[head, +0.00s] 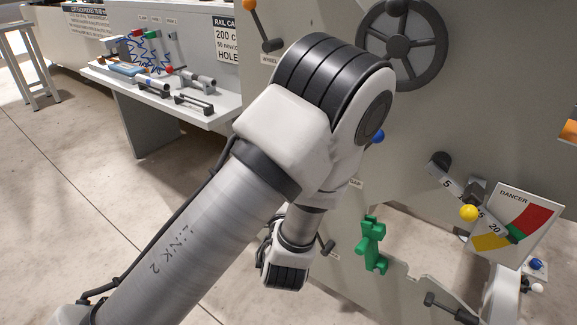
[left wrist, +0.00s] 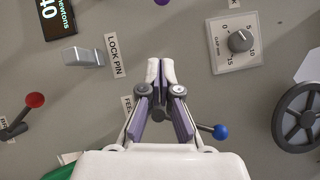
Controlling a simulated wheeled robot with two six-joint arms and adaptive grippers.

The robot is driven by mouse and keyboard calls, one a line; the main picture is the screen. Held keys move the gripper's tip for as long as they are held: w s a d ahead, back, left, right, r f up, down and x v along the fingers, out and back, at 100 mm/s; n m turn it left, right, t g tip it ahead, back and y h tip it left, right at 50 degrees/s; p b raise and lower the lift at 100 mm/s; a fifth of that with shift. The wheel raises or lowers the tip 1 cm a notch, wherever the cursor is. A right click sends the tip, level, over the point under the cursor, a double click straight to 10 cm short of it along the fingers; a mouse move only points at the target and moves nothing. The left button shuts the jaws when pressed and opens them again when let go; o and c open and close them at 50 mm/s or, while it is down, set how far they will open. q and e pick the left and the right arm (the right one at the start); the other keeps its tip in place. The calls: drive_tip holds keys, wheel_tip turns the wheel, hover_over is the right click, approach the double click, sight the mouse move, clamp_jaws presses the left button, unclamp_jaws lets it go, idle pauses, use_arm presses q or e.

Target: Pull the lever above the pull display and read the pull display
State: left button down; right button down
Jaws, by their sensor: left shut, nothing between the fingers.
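My left gripper (left wrist: 154,72) is shut and empty in front of the grey panel in the left wrist view. A dark digital display (left wrist: 58,16) with the word "newtons" is cut off at the top left; its full number cannot be read. A lever with a blue knob (left wrist: 220,131) is just right of the fingers, its inner end hidden behind them. A lever with a red knob (left wrist: 35,100) is at the left. No label "pull" is readable. In the head view my left arm covers the middle and the gripper's fingertips cannot be made out. My right gripper is not in view.
A grey lock pin handle (left wrist: 84,56) and a dial (left wrist: 240,41) flank the fingers. A dark handwheel (head: 402,43), an orange-knobbed lever (head: 250,6), a green part (head: 371,244) and a yellow-knobbed arm (head: 468,213) by a coloured gauge (head: 515,220) are on or near the panel.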

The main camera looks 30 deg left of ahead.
use_arm(q)
drive_tip(key=s+a+b+x, duration=0.1)
drive_tip(key=b+x, duration=0.3)
drive_tip(key=x, duration=0.9)
drive_tip(key=shift+s+a+r, duration=0.25)
drive_tip(key=shift+a+r, duration=0.1)
drive_tip(key=shift+a, duration=0.3)
